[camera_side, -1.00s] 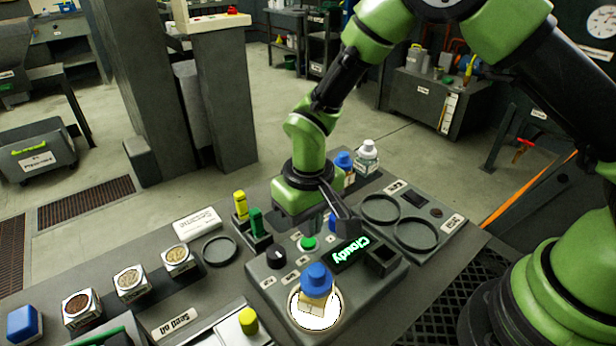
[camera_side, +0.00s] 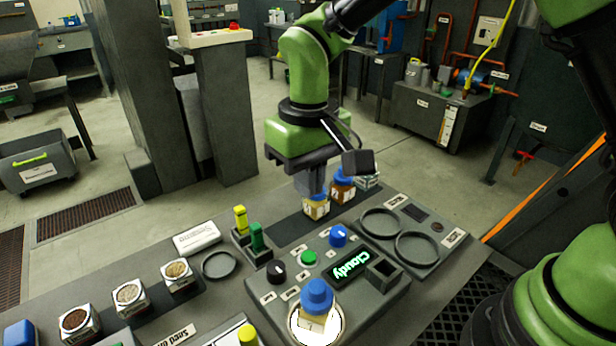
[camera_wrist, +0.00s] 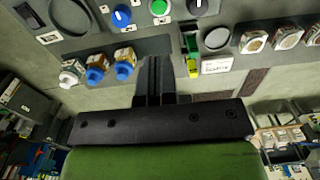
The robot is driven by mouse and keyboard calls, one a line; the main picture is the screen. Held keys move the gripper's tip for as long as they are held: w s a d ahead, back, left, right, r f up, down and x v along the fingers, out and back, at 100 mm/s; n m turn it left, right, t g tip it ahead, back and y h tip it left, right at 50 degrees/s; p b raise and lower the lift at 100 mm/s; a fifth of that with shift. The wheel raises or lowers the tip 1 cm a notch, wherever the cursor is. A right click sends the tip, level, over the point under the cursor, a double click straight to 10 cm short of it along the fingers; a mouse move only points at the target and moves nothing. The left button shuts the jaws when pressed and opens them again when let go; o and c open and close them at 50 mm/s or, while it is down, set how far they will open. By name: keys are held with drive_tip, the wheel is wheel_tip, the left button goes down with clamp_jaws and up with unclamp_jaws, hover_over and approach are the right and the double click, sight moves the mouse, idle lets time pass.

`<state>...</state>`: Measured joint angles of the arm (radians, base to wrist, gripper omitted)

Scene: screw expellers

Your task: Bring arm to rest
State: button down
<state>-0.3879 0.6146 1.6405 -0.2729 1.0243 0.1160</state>
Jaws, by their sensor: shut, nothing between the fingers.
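My gripper (camera_side: 309,184) hangs behind the grey test panel, above the back part of the bench, with nothing in it. In the wrist view its dark fingers (camera_wrist: 154,80) are together. In the side view it overlaps the blue-capped bottles at the back, and I cannot tell the gap to them. A blue-capped bottle (camera_side: 316,298) stands on the lit round plate of the panel. The panel's display (camera_side: 352,262) reads "Cloudy" in green.
Behind the panel stand a blue-capped bottle with pale contents (camera_side: 316,207), a brown one (camera_side: 342,190) and a white-capped one (camera_wrist: 72,72). Yellow and green markers (camera_side: 257,238) stand in a holder. Seed jars (camera_side: 178,275) line the left. Two empty rings (camera_side: 417,247) lie right.

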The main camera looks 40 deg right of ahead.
drive_tip(key=s+d+r+m+t+y, duration=0.1)
drive_tip(key=s+d+r+t, duration=0.1)
drive_tip(key=s+d+r, duration=0.4)
drive_tip(key=s+d+r+m+t+y, duration=0.1)
drive_tip(key=s+d+r+m+t, duration=0.1)
drive_tip(key=s+r, duration=0.45)
drive_tip(key=s+t, duration=0.1)
drive_tip(key=s+d+r+t, duration=0.1)
drive_tip(key=s, duration=0.1)
drive_tip(key=s+d+m+t, duration=0.1)
drive_tip(key=s, duration=0.1)
drive_tip(key=shift+d+r, duration=0.15)
drive_tip(key=shift+r, duration=0.1)
